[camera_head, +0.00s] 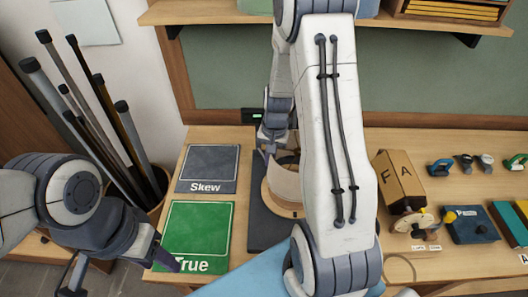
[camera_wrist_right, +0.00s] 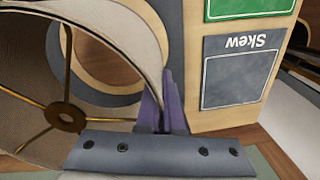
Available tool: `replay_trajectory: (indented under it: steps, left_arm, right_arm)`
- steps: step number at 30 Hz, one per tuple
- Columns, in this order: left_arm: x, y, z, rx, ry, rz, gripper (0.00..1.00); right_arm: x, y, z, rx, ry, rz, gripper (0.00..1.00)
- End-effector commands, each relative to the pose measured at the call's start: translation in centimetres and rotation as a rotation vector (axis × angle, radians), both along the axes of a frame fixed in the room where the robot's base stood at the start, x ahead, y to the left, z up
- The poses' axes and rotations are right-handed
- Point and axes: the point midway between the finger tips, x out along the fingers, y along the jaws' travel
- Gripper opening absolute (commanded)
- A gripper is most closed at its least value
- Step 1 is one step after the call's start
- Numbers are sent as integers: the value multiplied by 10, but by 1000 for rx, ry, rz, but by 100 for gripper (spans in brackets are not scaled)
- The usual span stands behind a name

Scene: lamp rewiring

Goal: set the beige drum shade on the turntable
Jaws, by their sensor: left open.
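The beige drum shade (camera_head: 286,181) is at the wooden turntable (camera_head: 274,204), partly hidden behind my right arm. In the right wrist view the shade (camera_wrist_right: 95,25) fills the left side, with its brass spokes and hub showing. The wooden ring of the turntable (camera_wrist_right: 112,92) shows beyond its rim. My right gripper (camera_head: 268,148) is at the shade's far left edge. In the wrist view its fingers (camera_wrist_right: 162,108) are closed on the shade's wall. I cannot tell whether the shade touches the turntable. My left gripper (camera_head: 120,268) is open and empty at the lower left.
A grey Skew mat (camera_head: 208,165) and a green True mat (camera_head: 198,230) lie left of the turntable. A bin of rods (camera_head: 120,150) stands at the left. A cardboard box (camera_head: 400,178) and several tools fill the bench to the right.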

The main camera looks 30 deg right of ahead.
Motion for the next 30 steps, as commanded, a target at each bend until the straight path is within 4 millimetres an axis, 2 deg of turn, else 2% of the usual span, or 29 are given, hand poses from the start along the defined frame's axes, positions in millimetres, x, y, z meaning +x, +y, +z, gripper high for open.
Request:
replay_trajectory:
  steps: [19, 30]
  left_arm:
    - [0, 0, -47, 0, 1, 8, 50]
    - [0, 0, -52, 0, 1, 9, 50]
  right_arm:
    - [2, 4, -55, 0, 0, 7, 0]
    - [2, 3, -62, 0, 0, 5, 0]
